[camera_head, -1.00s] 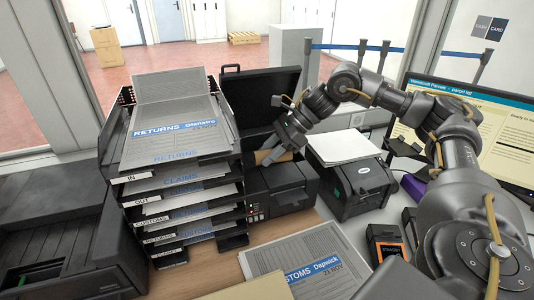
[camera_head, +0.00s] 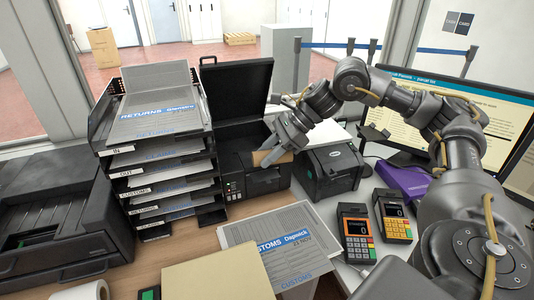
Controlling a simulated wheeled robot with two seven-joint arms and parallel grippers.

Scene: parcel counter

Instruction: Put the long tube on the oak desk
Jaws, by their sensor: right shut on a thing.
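My right gripper (camera_head: 278,148) reaches in from the right and points down and left. It is shut on the long tube (camera_head: 268,158), a brown cardboard piece that shows only in part below the fingers. The tube is in front of the open-lidded black printer; whether it touches the printer I cannot tell. The oak desk (camera_head: 190,245) is the light wood surface in front of the letter trays and the printer. My left gripper is out of view.
A stack of letter trays (camera_head: 158,165) stands left of the black printer (camera_head: 247,180). A label printer (camera_head: 330,172) is to the right. Customs papers (camera_head: 290,245), a tan folder (camera_head: 218,272) and two card terminals (camera_head: 357,235) lie in front. Bare wood shows left of the papers.

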